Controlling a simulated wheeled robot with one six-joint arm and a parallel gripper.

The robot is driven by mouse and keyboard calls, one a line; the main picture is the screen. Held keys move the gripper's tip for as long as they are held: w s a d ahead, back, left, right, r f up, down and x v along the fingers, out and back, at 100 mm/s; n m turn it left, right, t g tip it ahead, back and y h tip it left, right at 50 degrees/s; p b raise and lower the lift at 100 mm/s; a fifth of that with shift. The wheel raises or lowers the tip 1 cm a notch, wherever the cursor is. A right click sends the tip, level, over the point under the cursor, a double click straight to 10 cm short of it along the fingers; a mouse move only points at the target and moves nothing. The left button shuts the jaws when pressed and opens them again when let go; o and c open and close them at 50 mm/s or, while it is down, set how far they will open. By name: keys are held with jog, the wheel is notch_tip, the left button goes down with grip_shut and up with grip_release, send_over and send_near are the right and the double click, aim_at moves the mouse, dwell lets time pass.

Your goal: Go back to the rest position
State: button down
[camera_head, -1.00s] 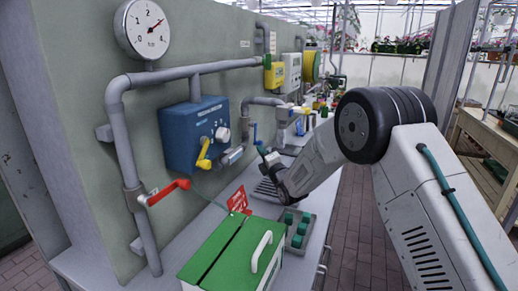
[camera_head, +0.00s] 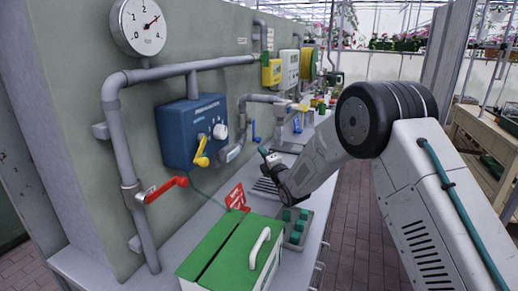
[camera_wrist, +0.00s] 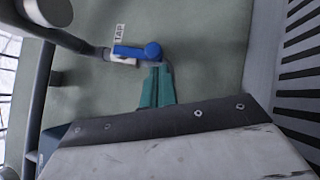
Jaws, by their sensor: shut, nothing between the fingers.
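My gripper (camera_head: 262,150) is above the bench, in front of the green-grey wall. Its teal fingers (camera_wrist: 157,86) are together with nothing between them. They point toward a blue tap handle (camera_wrist: 138,51), which lies just beyond the tips in the wrist view, beside a "TAP" label (camera_wrist: 119,32). The same blue handle (camera_head: 254,131) shows in the head view, close to the fingertips but seemingly apart from them. My arm reaches in from the right and bends down toward the wall.
A blue box (camera_head: 190,132) with a yellow lever (camera_head: 201,152) and a red-handled valve (camera_head: 166,188) are on the wall. A green-lidded box (camera_head: 222,247) and a tray of green pieces (camera_head: 298,214) are on the bench (camera_head: 315,240). Brick floor (camera_head: 345,240) is clear at right.

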jog(key=s+d+r+m+g+h, duration=0.3)
jog(key=s+d+r+m+h, duration=0.3)
jog(key=s+d, duration=0.4)
jog(key=s+d+r+m+g+h, duration=0.3)
jog(key=s+d+r+m, duration=0.1)
jog(key=s+d+m, duration=0.6)
jog(key=s+d+m+g, duration=0.3)
jog(key=s, duration=0.9)
jog(key=s+d+f+m+g+h, duration=0.1)
jog(key=s+d+m+g, duration=0.2)
jog(key=s, duration=1)
jog(key=s+d+m+g, duration=0.4)
jog(key=s+m, duration=0.1)
jog(key=s, duration=0.8)
jog(key=shift+s+f+g+h, duration=0.25)
jog(key=shift+g+h, duration=0.05)
jog(key=shift+h, duration=0.1)
